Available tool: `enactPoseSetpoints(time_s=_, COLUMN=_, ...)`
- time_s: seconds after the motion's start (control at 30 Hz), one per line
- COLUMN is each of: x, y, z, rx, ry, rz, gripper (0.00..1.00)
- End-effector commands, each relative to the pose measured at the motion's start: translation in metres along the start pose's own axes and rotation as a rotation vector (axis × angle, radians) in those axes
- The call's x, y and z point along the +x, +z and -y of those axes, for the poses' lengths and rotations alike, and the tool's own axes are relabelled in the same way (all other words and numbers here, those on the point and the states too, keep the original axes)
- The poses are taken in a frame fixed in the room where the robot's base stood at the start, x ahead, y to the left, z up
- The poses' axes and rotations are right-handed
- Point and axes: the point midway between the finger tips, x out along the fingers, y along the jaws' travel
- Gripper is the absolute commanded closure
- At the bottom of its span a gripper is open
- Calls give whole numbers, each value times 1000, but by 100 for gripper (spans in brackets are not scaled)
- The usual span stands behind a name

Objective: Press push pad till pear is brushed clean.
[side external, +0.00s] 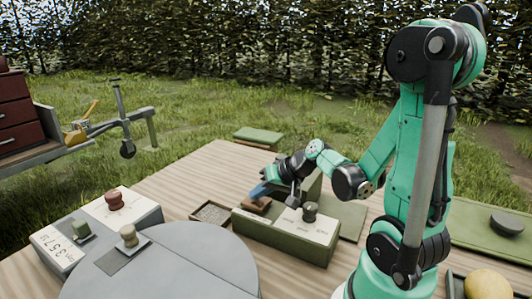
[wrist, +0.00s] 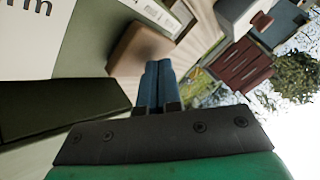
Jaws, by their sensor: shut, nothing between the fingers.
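A long olive-green box (side external: 283,238) stands on the wooden table. A yellow rounded fruit, possibly the pear (side external: 487,284), is at the bottom right, partly cut off.
A large grey round plate (side external: 160,265) is in front, beside a grey box (side external: 72,244) with knobs. A small gravel-filled tray (side external: 212,213) lies left of the green box. A green board (side external: 485,225) carries a black disc (side external: 507,222). Bare wood shows at the back left.

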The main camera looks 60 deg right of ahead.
Motion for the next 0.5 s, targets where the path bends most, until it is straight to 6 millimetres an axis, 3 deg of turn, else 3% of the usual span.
enactPoseSetpoints(time_s=0.5, x=4, y=3, z=-3, rx=0, ry=0, rz=1, gripper=100)
